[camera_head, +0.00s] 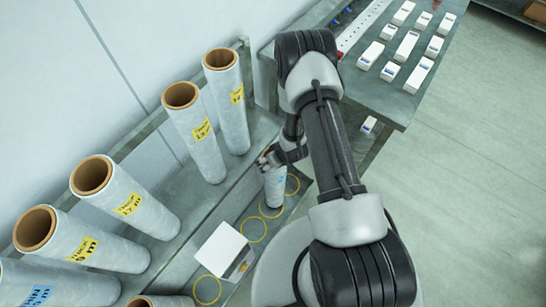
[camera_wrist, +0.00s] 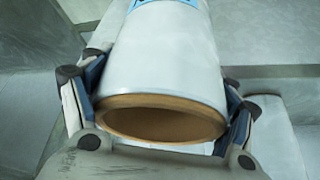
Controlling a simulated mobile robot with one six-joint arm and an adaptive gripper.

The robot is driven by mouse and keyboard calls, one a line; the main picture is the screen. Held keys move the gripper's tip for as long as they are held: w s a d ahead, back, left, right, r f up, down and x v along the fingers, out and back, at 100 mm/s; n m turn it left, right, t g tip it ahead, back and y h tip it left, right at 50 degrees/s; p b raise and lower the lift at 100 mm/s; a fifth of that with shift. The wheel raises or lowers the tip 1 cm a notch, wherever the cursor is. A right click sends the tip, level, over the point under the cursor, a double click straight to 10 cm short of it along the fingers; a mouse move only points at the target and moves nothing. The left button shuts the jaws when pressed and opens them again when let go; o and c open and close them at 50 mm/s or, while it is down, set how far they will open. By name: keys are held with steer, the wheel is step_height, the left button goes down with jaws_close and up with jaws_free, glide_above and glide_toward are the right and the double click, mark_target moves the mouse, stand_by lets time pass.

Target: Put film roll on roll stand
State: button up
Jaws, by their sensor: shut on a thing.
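My gripper (camera_head: 270,160) is shut around the end of a whitish film roll (camera_head: 275,187), which stands out below it in the head view. In the wrist view the fingers (camera_wrist: 163,112) press on both sides of the roll (camera_wrist: 165,55). Its brown cardboard core (camera_wrist: 160,122) faces the camera, and part of a blue label shows at the top edge. In the head view the roll is over or on a grey ledge with several yellow rings (camera_head: 252,231). I cannot tell whether its lower end touches the ledge, or whether this ledge is the roll stand.
Several larger film rolls with yellow labels (camera_head: 195,130) stand on the shelf at the left, close to my gripper. A white box (camera_head: 222,248) sits among the rings. A table (camera_head: 384,92) at the upper right holds small white boxes. Open floor (camera_head: 480,150) lies right.

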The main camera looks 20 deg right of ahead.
steer(key=shift+w+f+b, duration=0.1)
steer(key=shift+f+b, duration=0.2)
steer(key=shift+f, duration=1.2)
steer(key=shift+f, duration=0.15)
steer(key=o, duration=2.1)
